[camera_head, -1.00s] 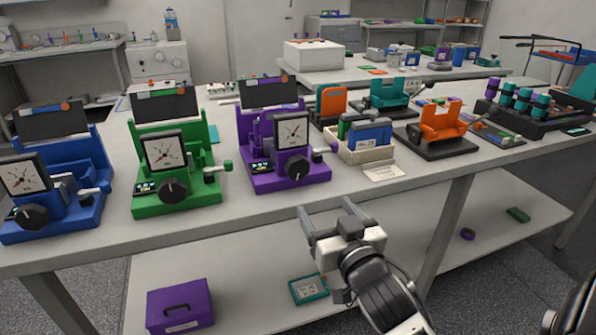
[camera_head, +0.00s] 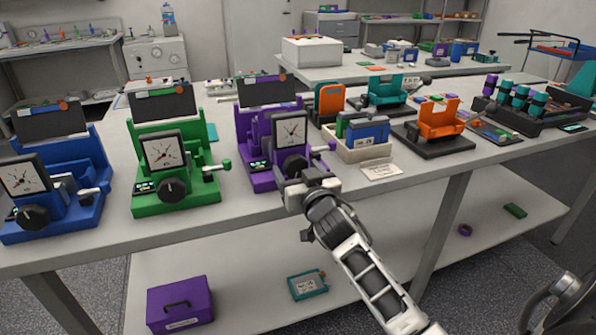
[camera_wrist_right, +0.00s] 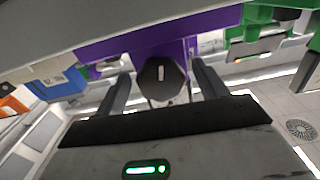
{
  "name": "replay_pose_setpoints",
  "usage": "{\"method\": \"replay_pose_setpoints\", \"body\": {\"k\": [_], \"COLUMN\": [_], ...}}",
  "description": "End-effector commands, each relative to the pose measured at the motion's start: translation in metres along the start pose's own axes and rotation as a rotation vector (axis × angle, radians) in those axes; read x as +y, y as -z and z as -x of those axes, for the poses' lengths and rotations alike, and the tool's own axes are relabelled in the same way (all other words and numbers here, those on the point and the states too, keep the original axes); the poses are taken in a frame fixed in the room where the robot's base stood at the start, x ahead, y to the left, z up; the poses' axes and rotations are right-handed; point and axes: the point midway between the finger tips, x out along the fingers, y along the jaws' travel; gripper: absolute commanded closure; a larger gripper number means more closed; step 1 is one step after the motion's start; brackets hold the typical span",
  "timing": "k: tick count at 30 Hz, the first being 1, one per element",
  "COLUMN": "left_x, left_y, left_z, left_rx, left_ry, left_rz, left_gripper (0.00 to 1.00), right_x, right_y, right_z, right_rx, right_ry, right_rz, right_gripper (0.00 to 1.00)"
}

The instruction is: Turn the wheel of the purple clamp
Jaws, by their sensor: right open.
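The purple clamp (camera_head: 257,140) stands near the front edge of the bench, with a white dial gauge (camera_head: 291,131) on its front. Its black wheel (camera_head: 293,164) is below the gauge, partly hidden by my right gripper. My right gripper (camera_head: 297,175) is right in front of the wheel. In the right wrist view the wheel (camera_wrist_right: 160,82) lies between the two spread fingers of the gripper (camera_wrist_right: 160,77), with a gap visible on each side. The gripper is open and empty. My left gripper is out of view.
A green clamp (camera_head: 170,160) and a blue clamp (camera_head: 55,180) stand to the left. A cream bin (camera_head: 362,150) and an orange holder (camera_head: 438,122) stand to the right. A purple box (camera_head: 180,305) sits on the lower shelf. The bench edge runs below my gripper.

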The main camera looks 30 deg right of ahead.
Motion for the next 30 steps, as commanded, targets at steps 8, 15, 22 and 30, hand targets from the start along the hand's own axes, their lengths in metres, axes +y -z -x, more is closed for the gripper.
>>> {"method": "replay_pose_setpoints", "body": {"k": [8,15,22,30], "left_x": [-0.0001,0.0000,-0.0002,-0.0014], "left_y": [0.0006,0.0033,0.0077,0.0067], "left_z": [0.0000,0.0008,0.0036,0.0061], "left_rx": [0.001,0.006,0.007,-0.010], "left_ry": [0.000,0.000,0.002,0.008], "left_rz": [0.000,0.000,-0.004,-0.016], "left_gripper": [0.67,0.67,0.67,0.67], "right_x": [-0.0002,-0.0002,0.0000,0.0009], "right_y": [-0.0001,-0.0001,0.0007,0.0011], "right_z": [0.0004,0.0006,0.0006,0.0007], "right_rx": [0.000,0.000,-0.001,-0.001], "right_ry": [0.001,0.001,0.001,0.001], "right_rz": [0.000,0.005,0.075,0.260], "right_gripper": [0.62,0.73,0.73,0.73]}}
